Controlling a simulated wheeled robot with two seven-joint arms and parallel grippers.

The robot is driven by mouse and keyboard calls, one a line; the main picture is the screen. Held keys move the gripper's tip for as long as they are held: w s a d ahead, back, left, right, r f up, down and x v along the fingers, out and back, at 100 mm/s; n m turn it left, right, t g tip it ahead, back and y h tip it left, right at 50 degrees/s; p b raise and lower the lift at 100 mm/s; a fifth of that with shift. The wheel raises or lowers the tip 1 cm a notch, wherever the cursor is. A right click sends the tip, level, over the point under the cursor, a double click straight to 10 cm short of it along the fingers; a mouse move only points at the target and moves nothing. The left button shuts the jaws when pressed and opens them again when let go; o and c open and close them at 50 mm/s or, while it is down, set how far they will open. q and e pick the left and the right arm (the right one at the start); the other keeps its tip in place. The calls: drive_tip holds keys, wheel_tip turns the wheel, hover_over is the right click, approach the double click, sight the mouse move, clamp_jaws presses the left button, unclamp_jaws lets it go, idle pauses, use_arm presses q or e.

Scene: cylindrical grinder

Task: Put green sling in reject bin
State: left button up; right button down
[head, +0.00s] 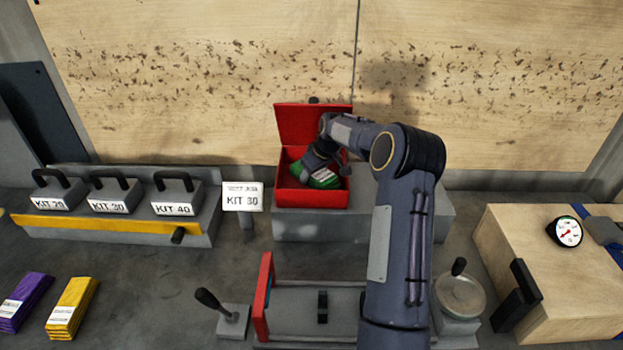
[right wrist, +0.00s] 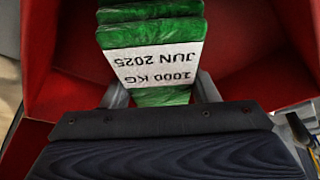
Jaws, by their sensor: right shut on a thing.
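The green sling (head: 322,178) is a folded green bundle with a white label, inside the open red bin (head: 311,199) at the back centre. In the right wrist view the green sling (right wrist: 150,35) shows its label reading "1000 KG JUN 2025", with the red bin walls (right wrist: 240,50) around it. My right gripper (head: 318,168) reaches down into the bin and is shut on the sling. Its fingers show at both sides of the sling in the right wrist view (right wrist: 155,92). The bin's red lid (head: 308,124) stands open behind. My left gripper is not in view.
The bin stands on a grey block (head: 300,228). A "KIT 30" sign (head: 243,197) stands left of it, beside a rack of kit weights (head: 110,195). Purple (head: 24,300) and yellow (head: 72,307) slings lie front left. A wooden box with a gauge (head: 565,232) is at right.

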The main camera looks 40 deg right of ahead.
drive_tip(key=shift+s+a, duration=0.2)
drive_tip(key=shift+a, duration=0.2)
drive_tip(key=c, duration=0.6)
unclamp_jaws()
drive_tip(key=shift+w+d+f, duration=0.1)
drive_tip(key=shift+d+f, duration=0.15)
drive_tip(key=shift+d, duration=0.05)
drive_tip(key=shift+o, duration=0.4)
drive_tip(key=shift+a, duration=0.1)
drive_tip(key=shift+r, duration=0.15)
